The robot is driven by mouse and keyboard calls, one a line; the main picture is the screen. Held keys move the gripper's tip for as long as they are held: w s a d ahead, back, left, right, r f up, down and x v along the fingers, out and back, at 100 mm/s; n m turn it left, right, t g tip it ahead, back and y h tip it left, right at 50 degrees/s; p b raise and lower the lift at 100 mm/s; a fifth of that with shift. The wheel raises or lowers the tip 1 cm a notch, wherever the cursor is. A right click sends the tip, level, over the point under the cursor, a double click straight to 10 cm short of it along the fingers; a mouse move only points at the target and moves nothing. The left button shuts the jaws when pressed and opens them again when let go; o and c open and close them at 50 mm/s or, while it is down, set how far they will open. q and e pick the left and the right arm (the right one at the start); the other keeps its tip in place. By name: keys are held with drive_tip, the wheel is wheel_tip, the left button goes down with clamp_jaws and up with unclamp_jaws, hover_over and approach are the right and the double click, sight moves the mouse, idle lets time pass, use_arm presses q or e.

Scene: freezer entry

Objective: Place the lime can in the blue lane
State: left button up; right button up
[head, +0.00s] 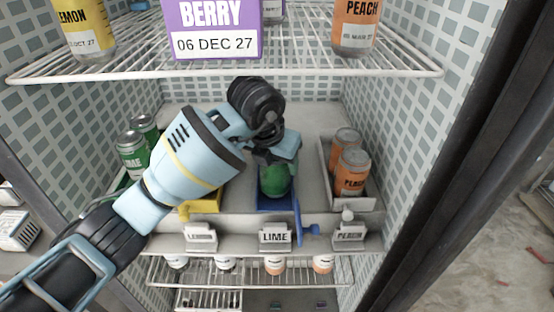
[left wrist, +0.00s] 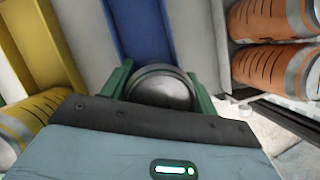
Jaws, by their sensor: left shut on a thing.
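The green lime can (head: 274,181) is in the middle of the shelf, at the blue lane (head: 266,204), with my left gripper (head: 275,158) above it. In the left wrist view, the can's silver end (left wrist: 162,86) sits between my two green fingers, which are shut on it. The blue lane (left wrist: 139,28) runs on beyond the can. The gripper hides the can's upper part, and I cannot tell whether its base rests on the lane floor. My right gripper is not in view.
Orange peach cans (head: 352,172) stand in the right lane, and green cans (head: 132,152) stand at the left. A yellow lane (head: 203,202) is left of the blue one. A wire shelf (head: 240,68) with bottles and a purple box (head: 212,30) hangs above. A LIME label (head: 275,237) is in front.

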use_arm(q)
drive_tip(key=shift+r, duration=0.1)
drive_tip(key=o, duration=1.2)
drive_tip(key=shift+s+r, duration=0.15)
drive_tip(key=shift+r, duration=0.2)
drive_tip(key=shift+s+a+r, duration=0.15)
drive_tip(key=shift+s+a, duration=0.05)
drive_tip(key=shift+s, duration=0.1)
drive_tip(key=s+a, duration=0.1)
drive_tip(key=s, duration=0.2)
drive_tip(key=s+a, duration=0.2)
drive_tip(key=s, duration=0.2)
drive_tip(key=s+a, duration=0.2)
drive_tip(key=s, duration=0.1)
drive_tip(key=shift+s+a, duration=0.15)
drive_tip(key=shift+s, duration=0.05)
